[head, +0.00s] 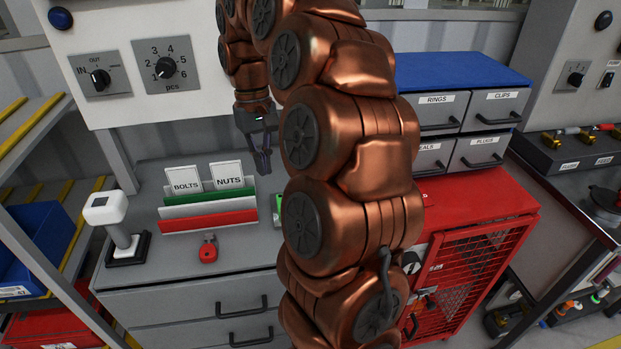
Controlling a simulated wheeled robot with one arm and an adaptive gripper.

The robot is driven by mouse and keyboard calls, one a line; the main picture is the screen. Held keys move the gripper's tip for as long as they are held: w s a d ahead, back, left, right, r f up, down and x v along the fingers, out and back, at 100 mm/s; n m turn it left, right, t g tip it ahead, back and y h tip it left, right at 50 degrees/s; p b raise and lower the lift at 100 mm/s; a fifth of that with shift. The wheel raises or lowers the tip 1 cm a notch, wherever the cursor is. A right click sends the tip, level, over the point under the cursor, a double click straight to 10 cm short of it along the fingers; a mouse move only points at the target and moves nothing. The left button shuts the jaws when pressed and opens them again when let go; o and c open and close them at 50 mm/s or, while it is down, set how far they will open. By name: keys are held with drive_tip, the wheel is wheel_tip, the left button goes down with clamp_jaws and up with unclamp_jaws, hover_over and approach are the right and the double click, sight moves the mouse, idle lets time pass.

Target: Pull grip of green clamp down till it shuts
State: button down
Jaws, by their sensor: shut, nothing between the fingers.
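My gripper (262,161) points down over the back of the grey cabinet top, right of the bolts and nuts cards. Its dark fingers are together with nothing between them. A small grey-green piece (278,208) shows below it at the edge of my copper arm. It may be part of the green clamp, but my arm hides the rest. I cannot tell the clamp's grip or whether it is open or shut. My gripper appears apart from this piece.
A red, green and white card rack (210,216), a red padlock-like item (208,250) and a white-topped lever (107,215) stand on the grey cabinet (170,262). A red mesh cabinet (470,215) with labelled drawers (485,108) stands right of my arm. A control panel (130,70) is behind.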

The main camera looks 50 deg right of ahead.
drive_tip(key=d+m+p, duration=0.1)
drive_tip(key=d+m, duration=0.2)
drive_tip(key=d, duration=1)
drive_tip(key=shift+y, duration=0.3)
drive_tip(key=shift+s+a+f+p, duration=0.5)
drive_tip(key=shift+s+a+f, duration=0.25)
drive_tip(key=shift+f, duration=0.7)
drive_tip(key=shift+s+a+f+p, duration=0.55)
drive_tip(key=shift+s+f, duration=0.3)
drive_tip(key=shift+f, duration=0.65)
drive_tip(key=shift+s+a+f+p, duration=0.55)
drive_tip(key=shift+s+f, duration=0.25)
drive_tip(key=shift+f, duration=0.65)
drive_tip(key=shift+a, duration=0.1)
drive_tip(key=shift+s+a+f+b, duration=0.15)
drive_tip(key=shift+b, duration=0.4)
